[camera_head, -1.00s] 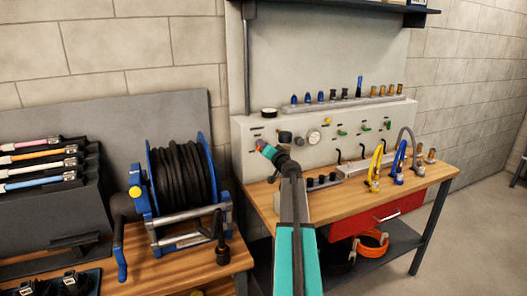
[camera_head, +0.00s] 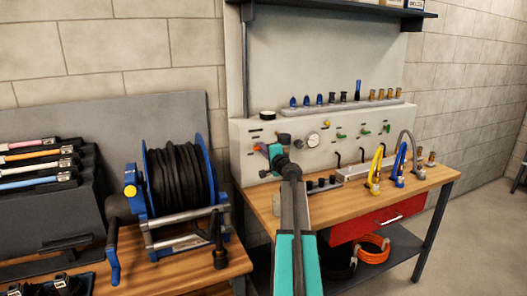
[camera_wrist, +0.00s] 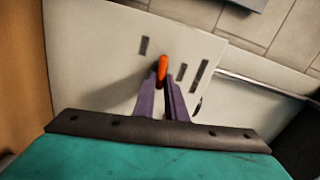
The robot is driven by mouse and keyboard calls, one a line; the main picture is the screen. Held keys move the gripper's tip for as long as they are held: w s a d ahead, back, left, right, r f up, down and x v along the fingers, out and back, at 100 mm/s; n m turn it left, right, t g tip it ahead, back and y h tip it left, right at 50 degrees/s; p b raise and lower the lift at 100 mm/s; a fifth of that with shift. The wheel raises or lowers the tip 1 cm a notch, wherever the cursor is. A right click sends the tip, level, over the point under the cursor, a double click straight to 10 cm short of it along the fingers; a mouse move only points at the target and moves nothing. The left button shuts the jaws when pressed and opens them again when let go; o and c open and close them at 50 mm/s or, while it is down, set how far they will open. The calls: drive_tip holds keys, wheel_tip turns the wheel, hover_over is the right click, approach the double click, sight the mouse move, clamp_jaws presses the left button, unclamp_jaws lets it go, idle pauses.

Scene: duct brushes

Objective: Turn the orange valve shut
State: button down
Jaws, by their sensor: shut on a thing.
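The orange valve handle (camera_wrist: 162,70) stands out from the pale panel in the wrist view. My gripper (camera_wrist: 165,82) has its two purple fingers on either side of the handle, shut on it. In the head view, my gripper (camera_head: 264,150) reaches the left end of the grey panel box (camera_head: 290,165) on the workbench. There the orange valve shows only as a small spot of colour by the fingertips, mostly hidden by the gripper.
Right of my gripper, a round gauge (camera_head: 313,139) and several small green valves sit on the panel. A blue hose reel (camera_head: 180,180) is on the left table.

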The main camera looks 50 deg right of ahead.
drive_tip(key=shift+f+m, duration=0.15)
drive_tip(key=shift+m, duration=0.55)
drive_tip(key=c, duration=1.8)
unclamp_jaws()
drive_tip(key=shift+s, duration=0.15)
drive_tip(key=shift+b+v, duration=1.2)
drive_tip(key=shift+v, duration=5.65)
